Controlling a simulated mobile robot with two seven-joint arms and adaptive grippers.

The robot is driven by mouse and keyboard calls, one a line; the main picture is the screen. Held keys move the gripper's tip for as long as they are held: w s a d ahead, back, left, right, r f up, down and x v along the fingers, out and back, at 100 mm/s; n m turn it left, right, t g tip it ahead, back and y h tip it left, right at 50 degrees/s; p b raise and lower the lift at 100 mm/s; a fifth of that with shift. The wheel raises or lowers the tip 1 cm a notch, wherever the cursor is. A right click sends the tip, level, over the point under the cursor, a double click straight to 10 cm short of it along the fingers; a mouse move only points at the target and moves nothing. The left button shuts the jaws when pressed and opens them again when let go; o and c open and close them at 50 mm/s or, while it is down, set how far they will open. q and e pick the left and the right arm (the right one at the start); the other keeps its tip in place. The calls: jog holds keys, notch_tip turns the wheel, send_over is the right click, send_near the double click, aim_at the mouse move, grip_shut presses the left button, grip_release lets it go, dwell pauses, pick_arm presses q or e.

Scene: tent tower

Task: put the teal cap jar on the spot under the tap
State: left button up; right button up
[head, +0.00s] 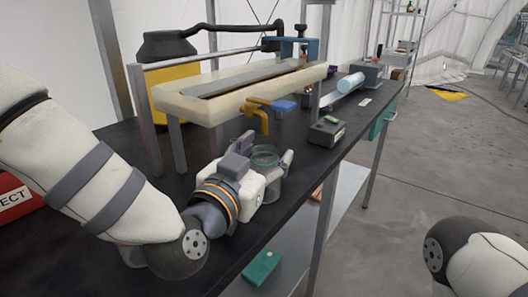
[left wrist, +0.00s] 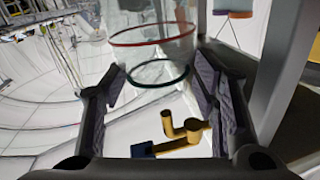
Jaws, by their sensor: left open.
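A clear glass jar (head: 265,157) with a teal rim stands near the table's front edge in the head view. My left gripper (head: 267,150) is open, with its fingers on either side of the jar. In the left wrist view the jar (left wrist: 152,50) shows between the finger pads, with a red ring and a dark teal ring. Gaps show between pads and glass. The yellow tap (head: 259,112) with a blue handle (head: 284,105) hangs from the trough just behind; it also shows in the left wrist view (left wrist: 186,130). The spot under the tap cannot be made out. My right gripper is outside the view.
A pale trough (head: 185,98) on metal legs stands behind my left gripper. A dark grey box (head: 327,131) and a light blue cylinder (head: 351,83) are further right on the black table (head: 228,258). A green box (head: 261,267) lies on the lower shelf.

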pick_arm(q)
jog(key=shift+s+r, duration=0.1)
jog(key=shift+r, duration=0.1)
jog(key=shift+s+a, duration=0.1)
jog(key=shift+s, duration=0.1)
jog(key=v, duration=0.7)
jog(key=shift+s+a+p, duration=0.1)
jog(key=shift+s+p, duration=0.05)
jog(key=shift+p, duration=0.15)
jog(key=p+v, duration=0.2)
jog(key=v, duration=0.2)
jog(key=shift+s+p, duration=0.1)
jog(key=shift+p, duration=0.3)
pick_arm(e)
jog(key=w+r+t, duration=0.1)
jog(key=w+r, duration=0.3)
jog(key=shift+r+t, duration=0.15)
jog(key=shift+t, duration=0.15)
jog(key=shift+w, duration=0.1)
